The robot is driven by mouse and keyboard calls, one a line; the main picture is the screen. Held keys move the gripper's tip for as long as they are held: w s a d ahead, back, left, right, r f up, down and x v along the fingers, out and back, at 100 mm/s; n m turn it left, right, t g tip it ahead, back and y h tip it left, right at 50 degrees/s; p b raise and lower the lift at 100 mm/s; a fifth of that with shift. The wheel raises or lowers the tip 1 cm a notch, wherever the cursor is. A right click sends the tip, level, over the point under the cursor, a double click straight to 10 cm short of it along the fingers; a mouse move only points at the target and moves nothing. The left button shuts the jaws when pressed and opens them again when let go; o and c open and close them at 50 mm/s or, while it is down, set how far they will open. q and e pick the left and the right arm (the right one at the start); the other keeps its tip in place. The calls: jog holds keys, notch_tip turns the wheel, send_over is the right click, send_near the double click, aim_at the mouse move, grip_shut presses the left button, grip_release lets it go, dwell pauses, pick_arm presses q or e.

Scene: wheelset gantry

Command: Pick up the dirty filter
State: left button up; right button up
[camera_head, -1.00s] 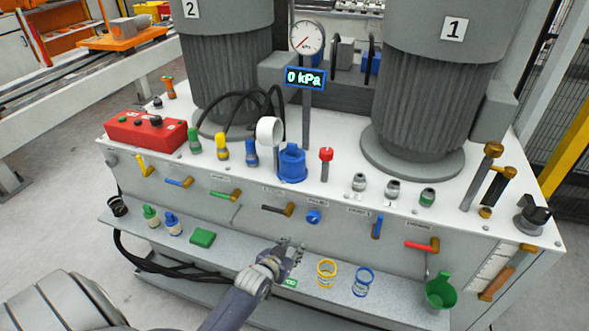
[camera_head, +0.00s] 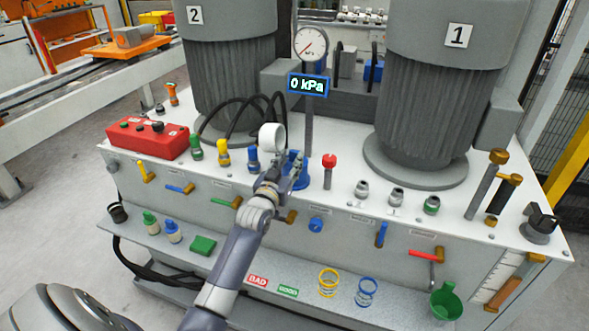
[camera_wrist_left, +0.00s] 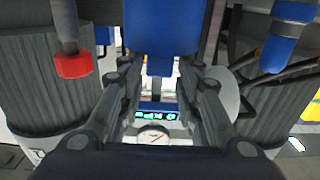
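I cannot say for certain which thing is the dirty filter. A blue housing (camera_head: 295,158) stands on the white bench top, mostly hidden behind my left gripper (camera_head: 286,172). A white round, drum-like part (camera_head: 271,136) stands just left of it. In the left wrist view my left gripper (camera_wrist_left: 160,82) has its two fingers spread apart, with the blue housing (camera_wrist_left: 162,30) ahead and between their lines. I see no clear contact. My right gripper is in neither view.
A red-capped post (camera_head: 329,160) stands right of the housing, and a blue-bodied fitting (camera_head: 253,160) left. A gauge (camera_head: 311,44) and a 0 kPa display (camera_head: 308,84) rise behind. BAD (camera_head: 257,281) and GOOD (camera_head: 288,291) labels lie on the lower shelf.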

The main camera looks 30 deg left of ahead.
aim_at(293, 155)
pick_arm(q)
jog(key=x, duration=0.4)
jog(key=shift+w, duration=0.25)
grip_shut()
